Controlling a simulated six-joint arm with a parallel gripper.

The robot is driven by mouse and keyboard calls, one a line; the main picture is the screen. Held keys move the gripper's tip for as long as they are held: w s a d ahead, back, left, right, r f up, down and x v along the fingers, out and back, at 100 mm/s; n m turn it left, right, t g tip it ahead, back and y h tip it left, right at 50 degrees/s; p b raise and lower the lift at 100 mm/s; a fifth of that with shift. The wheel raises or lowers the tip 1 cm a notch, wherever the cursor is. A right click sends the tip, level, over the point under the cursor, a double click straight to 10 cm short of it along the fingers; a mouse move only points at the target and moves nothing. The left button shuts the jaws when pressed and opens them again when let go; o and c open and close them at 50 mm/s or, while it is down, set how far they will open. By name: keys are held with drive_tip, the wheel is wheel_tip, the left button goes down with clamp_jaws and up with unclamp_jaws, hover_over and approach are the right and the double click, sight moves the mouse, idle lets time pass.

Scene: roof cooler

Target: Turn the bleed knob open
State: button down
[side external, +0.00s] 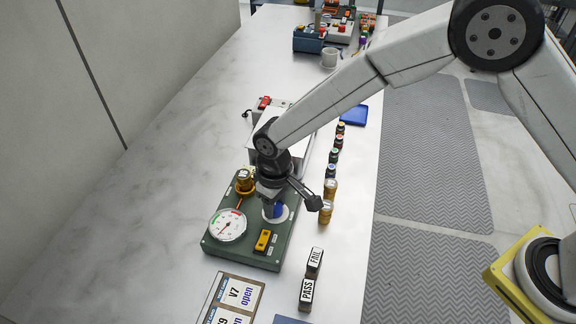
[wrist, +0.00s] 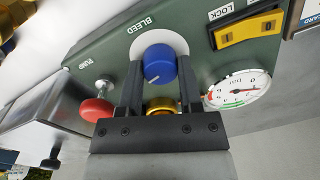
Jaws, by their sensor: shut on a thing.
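The blue bleed knob (wrist: 158,66) sits on a round white plate (wrist: 172,42) beside the BLEED label on a green panel. It has a pale pointer mark on its face. My gripper (wrist: 158,70) has one finger on each side of the knob and is shut on it. In the side view my gripper (side external: 270,205) points down over the green panel (side external: 225,252), and the blue knob (side external: 279,211) shows partly behind the fingers.
On the panel are a dial gauge (side external: 228,225), a yellow lock switch (side external: 263,240), a brass fitting (side external: 244,184) and a red pump knob (wrist: 96,109). Several small bottles (side external: 333,156), PASS and FAIL blocks (side external: 306,290) and a tag board (side external: 236,292) stand nearby. The left tabletop is clear.

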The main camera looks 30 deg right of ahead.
sight(277, 204)
drive_tip(key=shift+m, duration=1.7)
drive_tip(key=shift+c, duration=1.3)
unclamp_jaws()
drive_tip(key=shift+r, duration=0.1)
drive_tip(key=shift+d+r, duration=0.15)
drive_tip(key=shift+r, duration=3.7)
drive_tip(key=shift+d, duration=0.15)
